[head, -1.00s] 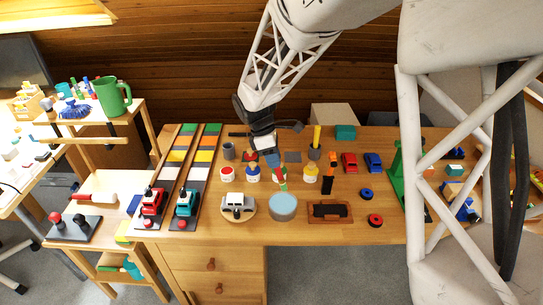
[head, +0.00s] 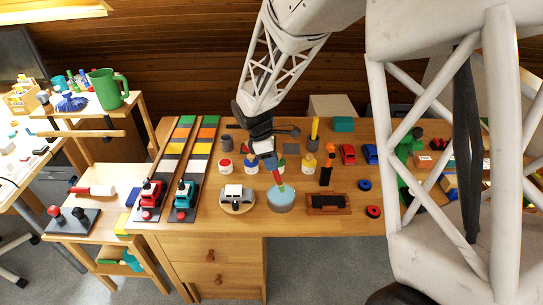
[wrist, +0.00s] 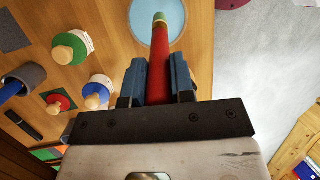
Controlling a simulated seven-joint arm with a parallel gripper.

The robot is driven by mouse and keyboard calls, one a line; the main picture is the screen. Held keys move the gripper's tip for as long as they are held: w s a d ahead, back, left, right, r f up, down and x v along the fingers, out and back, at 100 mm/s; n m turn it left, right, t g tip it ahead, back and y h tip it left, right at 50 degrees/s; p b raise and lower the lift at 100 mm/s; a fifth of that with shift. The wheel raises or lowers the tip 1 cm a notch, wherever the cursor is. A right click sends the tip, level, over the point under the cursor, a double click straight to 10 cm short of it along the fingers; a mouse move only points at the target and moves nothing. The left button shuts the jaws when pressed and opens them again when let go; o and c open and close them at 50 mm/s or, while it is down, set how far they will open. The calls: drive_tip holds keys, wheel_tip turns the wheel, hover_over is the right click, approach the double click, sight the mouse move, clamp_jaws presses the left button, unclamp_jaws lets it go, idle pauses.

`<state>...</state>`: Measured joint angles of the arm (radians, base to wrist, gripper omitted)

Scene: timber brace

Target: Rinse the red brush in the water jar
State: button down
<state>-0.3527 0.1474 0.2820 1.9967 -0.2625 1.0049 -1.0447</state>
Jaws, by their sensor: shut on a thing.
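My gripper (head: 268,158) is shut on the red brush (head: 277,178), its blue fingers on both sides of the handle in the wrist view (wrist: 158,80). The brush points down, with a green part near its lower end. The water jar (head: 281,202) is a round, pale blue-grey vessel near the table's front. The brush's lower end overlaps the jar's opening in the head view. In the wrist view the tip lies in front of the jar's pale disc (wrist: 150,28). I cannot tell whether the tip touches the water.
Paint pots stand behind the jar, among them a red one (head: 225,166) and a yellow one (head: 308,168).

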drive_tip(key=shift+f, duration=1.45)
idle(2.5)
drive_tip(key=shift+r, duration=0.1)
drive_tip(key=shift+r, duration=3.5)
